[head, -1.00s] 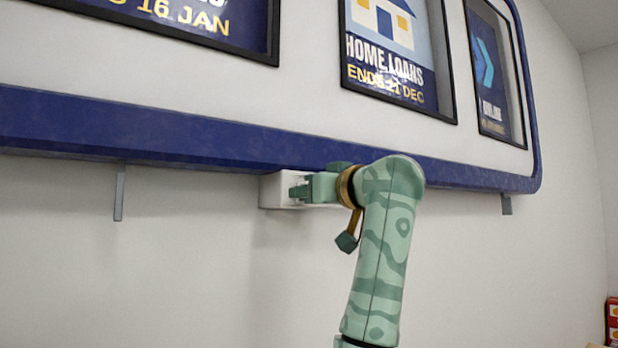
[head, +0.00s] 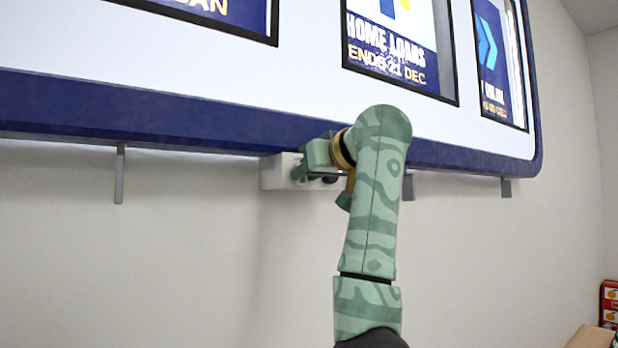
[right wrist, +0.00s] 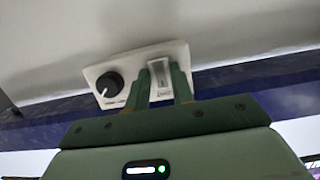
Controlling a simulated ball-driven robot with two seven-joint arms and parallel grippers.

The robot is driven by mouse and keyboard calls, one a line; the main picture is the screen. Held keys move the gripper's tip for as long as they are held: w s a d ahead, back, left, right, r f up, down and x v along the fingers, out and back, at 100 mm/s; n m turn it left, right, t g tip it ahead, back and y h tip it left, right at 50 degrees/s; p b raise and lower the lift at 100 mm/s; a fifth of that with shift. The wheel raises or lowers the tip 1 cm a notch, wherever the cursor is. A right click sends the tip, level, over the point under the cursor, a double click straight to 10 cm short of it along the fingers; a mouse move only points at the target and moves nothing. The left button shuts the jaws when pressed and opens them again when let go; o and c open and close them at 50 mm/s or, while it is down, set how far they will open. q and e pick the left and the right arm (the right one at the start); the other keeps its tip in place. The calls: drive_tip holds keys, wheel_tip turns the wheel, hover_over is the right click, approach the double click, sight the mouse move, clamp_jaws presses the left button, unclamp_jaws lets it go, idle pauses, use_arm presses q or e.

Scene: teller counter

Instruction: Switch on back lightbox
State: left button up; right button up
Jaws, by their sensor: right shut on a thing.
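The lightbox (head: 300,75) is a wide white panel with a blue frame, high on the wall in the head view; its face looks bright and evenly lit. A small white control box (head: 270,172) is mounted just below its lower edge. My right gripper (head: 302,171) is at this box. In the right wrist view the box (right wrist: 132,66) carries a black round dial (right wrist: 109,85) and a pale switch (right wrist: 159,72) in a slot. The fingers of my right gripper (right wrist: 163,84) lie either side of the switch, shut on it. My left gripper is out of view.
Posters, including a home loans one (head: 400,50), fill the lightbox face. Grey brackets (head: 119,175) hang below its frame. The wall below is bare. Red boxes (head: 609,303) stand at the far lower right.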

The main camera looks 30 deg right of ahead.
drive_tip(key=shift+r+g, duration=0.25)
drive_tip(key=shift+g, duration=0.35)
clamp_jaws()
unclamp_jaws()
drive_tip(key=o, duration=1)
drive_tip(key=b+v, duration=0.8)
drive_tip(key=v, duration=0.8)
drive_tip(key=shift+s+a+b, duration=0.1)
drive_tip(key=shift+s+b, duration=0.05)
drive_tip(key=shift+b, duration=0.15)
